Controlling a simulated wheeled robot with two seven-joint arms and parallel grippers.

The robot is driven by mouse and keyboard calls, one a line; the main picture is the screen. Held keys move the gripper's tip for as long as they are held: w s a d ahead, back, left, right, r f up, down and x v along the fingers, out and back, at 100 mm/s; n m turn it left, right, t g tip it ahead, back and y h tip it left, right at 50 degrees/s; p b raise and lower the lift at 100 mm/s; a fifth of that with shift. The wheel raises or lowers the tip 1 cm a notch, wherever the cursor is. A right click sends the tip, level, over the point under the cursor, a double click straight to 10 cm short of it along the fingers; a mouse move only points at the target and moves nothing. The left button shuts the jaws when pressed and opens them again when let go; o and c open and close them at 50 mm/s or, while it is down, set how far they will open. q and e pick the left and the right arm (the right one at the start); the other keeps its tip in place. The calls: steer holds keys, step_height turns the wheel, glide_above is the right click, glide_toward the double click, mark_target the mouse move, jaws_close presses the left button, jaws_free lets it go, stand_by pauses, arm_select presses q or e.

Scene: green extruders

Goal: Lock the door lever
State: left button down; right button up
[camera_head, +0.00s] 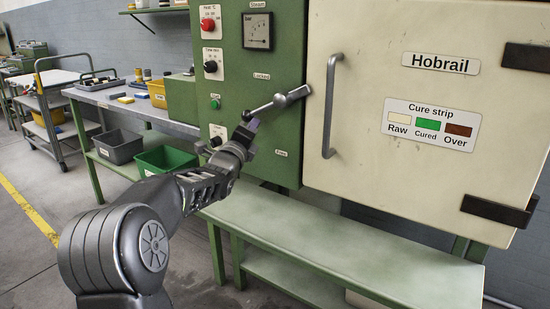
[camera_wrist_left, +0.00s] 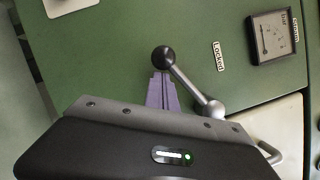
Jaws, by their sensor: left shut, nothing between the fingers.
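The door lever (camera_head: 278,102) is a grey metal rod on the green control panel, beside the closed cream oven door (camera_head: 400,200). It points left and slightly down from its pivot at the door's edge, between the "Locked" label (camera_head: 262,76) above and the "Free" label (camera_head: 281,153) below. In the left wrist view the lever (camera_wrist_left: 188,83) shows a dark ball knob and a round hub. My left gripper (camera_head: 251,124) is shut and empty just below the knob end. Its purple fingers (camera_wrist_left: 161,92) are close beside the knob; I cannot tell whether they touch. My right gripper is out of view.
A vertical door handle (camera_head: 330,105) stands right of the lever. The panel carries a gauge (camera_head: 257,31), knobs and a green button. A green bench (camera_head: 350,255) runs below the oven. A grey worktable (camera_head: 130,103) with bins stands at left.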

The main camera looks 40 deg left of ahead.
arm_select(q)
steer(key=a+r+m+b, duration=0.1)
steer(key=m, duration=0.1)
steer(key=a+r+m+t+b, duration=0.1)
steer(key=m+b, duration=0.1)
steer(key=shift+h, duration=0.4)
steer(key=r+m+b, duration=0.1)
steer(key=r+m+t+h, duration=0.1)
steer(key=m, duration=0.1)
steer(key=shift+a+r+m+b, duration=0.3)
steer(key=shift+a+r+b, duration=0.05)
steer(key=shift+a+b, duration=0.05)
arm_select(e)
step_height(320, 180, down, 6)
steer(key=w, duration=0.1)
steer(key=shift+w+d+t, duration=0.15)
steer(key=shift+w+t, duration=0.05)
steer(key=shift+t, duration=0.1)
arm_select(q)
steer(key=shift+r, duration=0.15)
